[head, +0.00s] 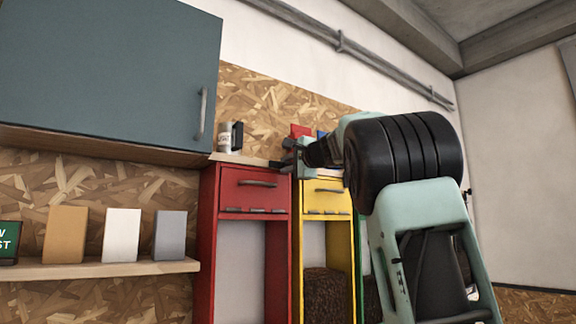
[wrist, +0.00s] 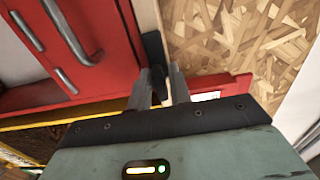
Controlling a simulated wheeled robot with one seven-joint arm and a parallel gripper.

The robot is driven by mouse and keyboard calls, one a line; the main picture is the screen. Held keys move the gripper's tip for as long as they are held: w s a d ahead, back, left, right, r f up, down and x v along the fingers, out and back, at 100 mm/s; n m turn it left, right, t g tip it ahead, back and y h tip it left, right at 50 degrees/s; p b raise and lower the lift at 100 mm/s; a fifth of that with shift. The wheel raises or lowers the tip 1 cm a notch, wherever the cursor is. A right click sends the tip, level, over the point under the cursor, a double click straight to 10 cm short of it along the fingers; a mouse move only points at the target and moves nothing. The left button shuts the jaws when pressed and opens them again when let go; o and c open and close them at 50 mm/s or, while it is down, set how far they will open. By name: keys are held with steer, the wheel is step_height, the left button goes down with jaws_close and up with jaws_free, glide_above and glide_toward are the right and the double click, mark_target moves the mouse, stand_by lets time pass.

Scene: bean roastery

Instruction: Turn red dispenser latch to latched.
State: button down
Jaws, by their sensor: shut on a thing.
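The red dispenser (head: 208,240) stands against the wall, left of a yellow one. Its front also fills the upper left of the wrist view (wrist: 103,30). The red dispenser latch (wrist: 152,48) is a small dark part at the dispenser's top edge. My gripper (head: 291,155) reaches in from the right at the top of the red dispenser. In the wrist view my gripper (wrist: 160,78) has its two grey fingers closed around the latch's dark handle. The fingers partly hide the handle. I cannot tell the latch's exact angle.
The yellow dispenser (head: 325,197) stands just right of the red one. A pale canister (head: 224,137) and a dark item (head: 237,136) sit on the ledge to the left. A blue-grey cupboard (head: 110,70) hangs at upper left, above a shelf (head: 100,269) with several boxes.

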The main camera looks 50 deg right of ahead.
steer(key=shift+d+f+n+b, duration=0.1)
steer(key=shift+f+n+b, duration=0.05)
steer(key=shift+n+b, duration=0.8)
steer(key=shift+s+n+b, duration=0.1)
steer(key=shift+n+b, duration=0.85)
steer(key=shift+n, duration=0.3)
steer(key=n+b, duration=0.3)
steer(key=n, duration=0.3)
steer(key=n+b, duration=0.2)
steer(key=n, duration=0.2)
steer(key=shift+n, duration=0.3)
steer(key=shift+n+b, duration=0.45)
steer(key=shift+n, duration=0.95)
